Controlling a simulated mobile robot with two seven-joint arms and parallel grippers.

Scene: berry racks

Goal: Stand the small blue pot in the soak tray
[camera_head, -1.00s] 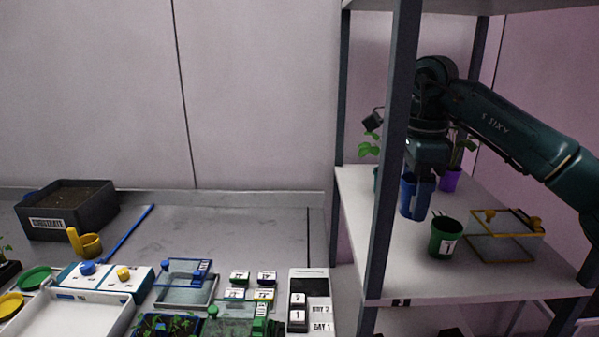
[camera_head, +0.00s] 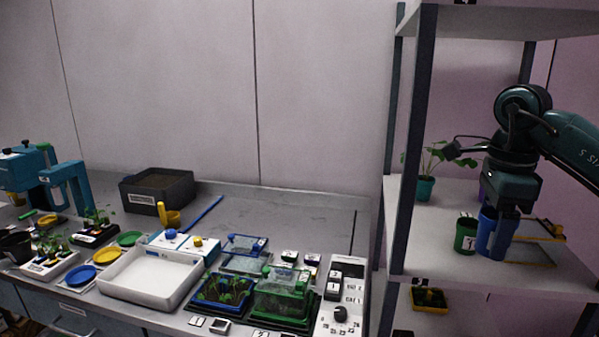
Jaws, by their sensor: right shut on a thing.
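My right gripper (camera_head: 500,222) is shut on the small blue pot (camera_head: 485,234), at the rack shelf on the right. The pot is upright, and a finger covers part of it. It overlaps the right side of a green pot in the picture; I cannot tell whether they touch or how high it is above the shelf. The soak tray, which I take to be the white shallow tray (camera_head: 148,281), lies on the bench at lower left and looks empty. It is far to the left of the gripper. My left gripper is not in view.
The rack shelf (camera_head: 440,249) holds a green pot (camera_head: 465,236), a teal pot with a plant (camera_head: 426,188) and a yellow-edged clear box (camera_head: 535,250). A dark rack post (camera_head: 412,140) stands between gripper and bench. Seedling trays (camera_head: 222,291) sit right of the white tray.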

